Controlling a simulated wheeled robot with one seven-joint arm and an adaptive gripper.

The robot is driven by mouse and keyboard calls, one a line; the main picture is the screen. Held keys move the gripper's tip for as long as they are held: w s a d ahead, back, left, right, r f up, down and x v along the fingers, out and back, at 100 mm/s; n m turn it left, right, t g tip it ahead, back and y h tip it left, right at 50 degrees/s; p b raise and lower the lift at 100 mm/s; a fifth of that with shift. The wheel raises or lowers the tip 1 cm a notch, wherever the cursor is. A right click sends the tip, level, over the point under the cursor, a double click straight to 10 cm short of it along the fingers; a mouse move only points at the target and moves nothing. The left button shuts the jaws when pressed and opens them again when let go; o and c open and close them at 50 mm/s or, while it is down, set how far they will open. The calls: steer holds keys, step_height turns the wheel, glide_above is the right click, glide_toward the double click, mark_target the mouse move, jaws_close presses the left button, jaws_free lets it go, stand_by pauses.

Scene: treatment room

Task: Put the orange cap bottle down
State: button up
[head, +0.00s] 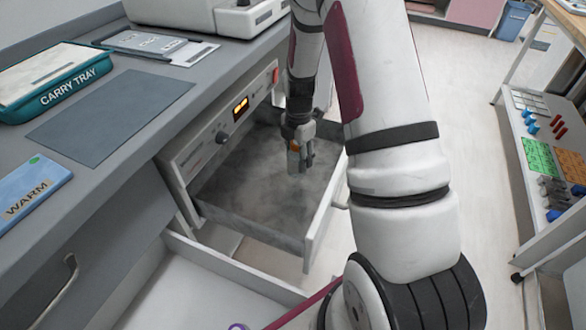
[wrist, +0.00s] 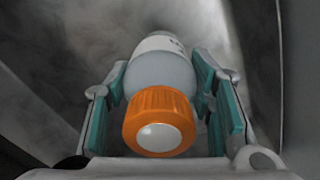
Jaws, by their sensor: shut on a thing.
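In the wrist view an orange cap bottle (wrist: 160,118) sits between the teal pads of my gripper (wrist: 165,95), its orange cap towards the camera. Its pale body with a white label points away from the camera. In the head view my gripper (head: 300,158) points down over the open drawer (head: 330,215) of a warming unit, with a bit of the orange cap showing between the fingers. The grey, hazy drawer interior lies under it. I cannot tell whether the bottle touches the drawer floor.
The warming unit's panel (head: 215,130) with a lit display stands behind the drawer. A teal carry tray (head: 75,92), a dark mat (head: 110,115) and a blue WARM pack (head: 30,190) lie on the counter. A lower white drawer (head: 190,290) is also open. A trolley (head: 525,150) stands right.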

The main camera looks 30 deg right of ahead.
mark_target(297, 166)
steer(key=shift+f+b, duration=0.55)
steer(key=shift+f, duration=1.65)
steer(key=shift+f, duration=0.1)
steer(key=o, duration=1.4)
